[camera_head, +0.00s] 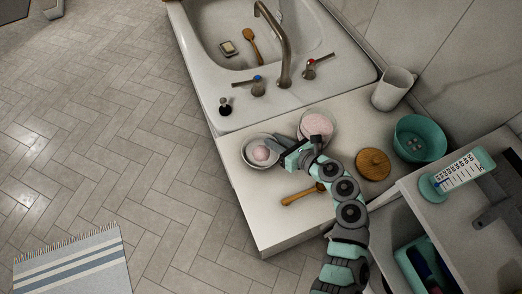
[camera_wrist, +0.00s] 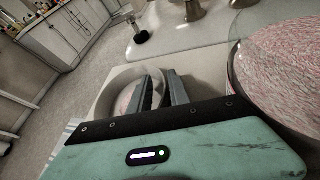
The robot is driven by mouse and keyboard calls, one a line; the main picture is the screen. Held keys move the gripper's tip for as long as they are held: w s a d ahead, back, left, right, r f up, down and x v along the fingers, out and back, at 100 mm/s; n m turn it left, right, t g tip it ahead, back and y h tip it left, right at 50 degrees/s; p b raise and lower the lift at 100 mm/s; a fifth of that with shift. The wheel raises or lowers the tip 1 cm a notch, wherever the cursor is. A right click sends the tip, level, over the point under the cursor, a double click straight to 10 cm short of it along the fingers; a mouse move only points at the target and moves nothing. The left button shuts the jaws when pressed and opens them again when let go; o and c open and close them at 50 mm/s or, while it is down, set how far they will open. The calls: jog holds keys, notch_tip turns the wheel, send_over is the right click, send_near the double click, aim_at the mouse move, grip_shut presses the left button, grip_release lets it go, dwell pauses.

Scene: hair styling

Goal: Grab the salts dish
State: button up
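A small pale dish (camera_head: 249,160) with a round pink lump in it stands near the counter's left edge. It also shows in the wrist view (camera_wrist: 108,92), partly hidden by my fingers. A second dish (camera_head: 317,125), filled with speckled pink-white grains like salts, stands to its right; its large round top fills the right of the wrist view (camera_wrist: 285,75). My gripper (camera_head: 275,143) is at the right rim of the small dish. In the wrist view its fingers (camera_wrist: 160,82) are apart, with the pale rim seen between them. Contact cannot be told.
A sink (camera_head: 230,100) with a faucet lies behind the dishes. A wooden lid (camera_head: 373,165), a teal bowl (camera_head: 420,138) and a white mug (camera_head: 394,89) stand to the right. A wooden-handled tool (camera_head: 300,195) lies in front, under my arm. The counter's front left is clear.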

jog(key=shift+w+a+f, duration=0.15)
jog(key=shift+w+a, duration=0.2)
jog(key=shift+w, duration=0.05)
grip_shut()
dwell(1.2)
